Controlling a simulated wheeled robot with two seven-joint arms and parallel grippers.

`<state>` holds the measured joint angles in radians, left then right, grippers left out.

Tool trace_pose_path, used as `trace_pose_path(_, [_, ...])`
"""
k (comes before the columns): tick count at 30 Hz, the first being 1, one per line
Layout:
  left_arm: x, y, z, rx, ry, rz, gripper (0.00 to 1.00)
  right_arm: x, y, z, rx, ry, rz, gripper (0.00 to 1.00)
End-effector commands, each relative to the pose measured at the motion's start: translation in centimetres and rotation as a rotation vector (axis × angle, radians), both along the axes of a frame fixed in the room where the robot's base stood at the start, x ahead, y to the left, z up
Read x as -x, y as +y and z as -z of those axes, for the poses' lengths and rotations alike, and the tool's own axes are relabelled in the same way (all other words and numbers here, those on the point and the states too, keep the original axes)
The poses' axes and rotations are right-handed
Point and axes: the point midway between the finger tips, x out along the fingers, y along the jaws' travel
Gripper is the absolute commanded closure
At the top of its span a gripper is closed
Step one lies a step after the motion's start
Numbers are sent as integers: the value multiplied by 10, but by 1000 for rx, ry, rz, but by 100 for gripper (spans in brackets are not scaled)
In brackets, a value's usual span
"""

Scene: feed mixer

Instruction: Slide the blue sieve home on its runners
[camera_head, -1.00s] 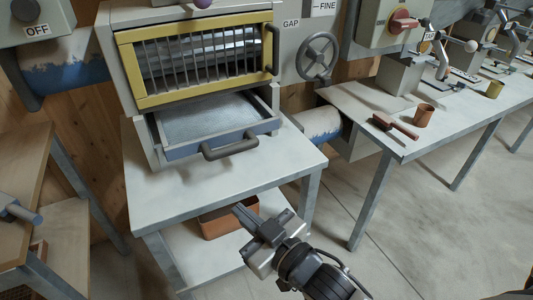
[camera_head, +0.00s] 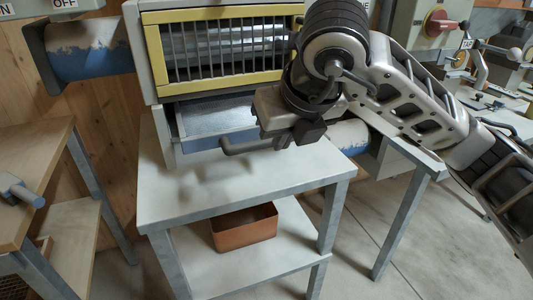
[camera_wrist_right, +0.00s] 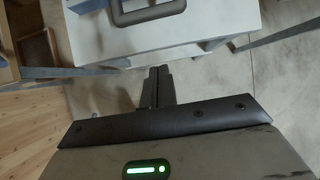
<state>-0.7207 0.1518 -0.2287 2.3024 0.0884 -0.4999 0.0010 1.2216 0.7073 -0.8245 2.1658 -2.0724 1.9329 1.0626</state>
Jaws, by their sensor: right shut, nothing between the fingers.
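The blue sieve (camera_head: 207,142) is a shallow tray with a grey mesh floor. It sticks out of the housing below the yellow-framed grille (camera_head: 212,88). Its grey bar handle (camera_head: 240,148) is on the front, and my right arm hides the sieve's right part. The handle also shows at the top of the right wrist view (camera_wrist_right: 147,14). My right gripper (camera_head: 306,133) is shut and empty, near the handle's right end. In the right wrist view its fingers (camera_wrist_right: 158,85) point toward the handle with a gap between. My left gripper is out of view.
The white stand (camera_head: 240,186) has clear top space before the sieve. A copper-coloured bin (camera_head: 245,228) sits on its lower shelf. A wooden bench (camera_head: 35,160) is at left. Another table with machines stands behind my arm at right.

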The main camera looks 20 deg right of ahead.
Motion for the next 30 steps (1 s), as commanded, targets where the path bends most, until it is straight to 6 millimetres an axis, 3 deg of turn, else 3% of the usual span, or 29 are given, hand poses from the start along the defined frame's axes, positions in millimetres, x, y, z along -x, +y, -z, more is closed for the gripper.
trace_pose_path(15, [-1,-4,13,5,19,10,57,-49,2,84,3,4,3,100])
trace_pose_path(22, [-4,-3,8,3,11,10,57,-81,4,82,1,-1,2,100])
trace_pose_path(30, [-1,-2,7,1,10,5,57,-90,5,82,3,0,-1,100])
